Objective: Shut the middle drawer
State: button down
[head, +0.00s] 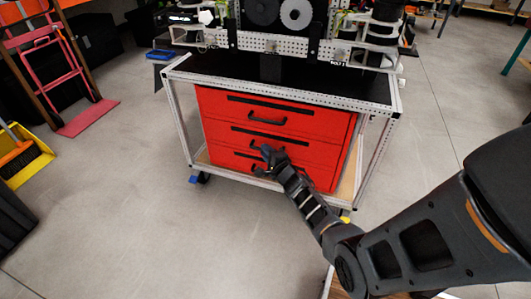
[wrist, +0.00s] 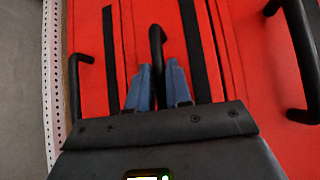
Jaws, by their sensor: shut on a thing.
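A red cabinet (head: 310,158) with three drawers sits inside the cart. The middle drawer (head: 308,147) is the centre red front and also fills the middle of the wrist view (wrist: 180,45). Its front looks close to flush with the others; I cannot tell whether a small gap remains. Its black handle (wrist: 156,38) runs down between my fingers. My gripper (head: 267,156) is in front of the cabinet, with its two blue-grey fingers (wrist: 159,78) shut on that handle. In the head view the gripper partly hides the middle and bottom handles.
The top drawer handle (head: 268,119) is above my gripper. The bottom drawer handle (wrist: 77,85) is at left in the wrist view. The cart's pale perforated frame (head: 183,122) surrounds the cabinet. Open grey floor (head: 130,210) lies to the left and in front.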

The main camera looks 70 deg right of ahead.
jog(key=c, duration=1.1)
grip_release()
jog(key=shift+s+a, duration=0.1)
jog(key=shift+a, duration=0.05)
jog(key=shift+p+v, duration=2.3)
jog(key=shift+v, duration=1.5)
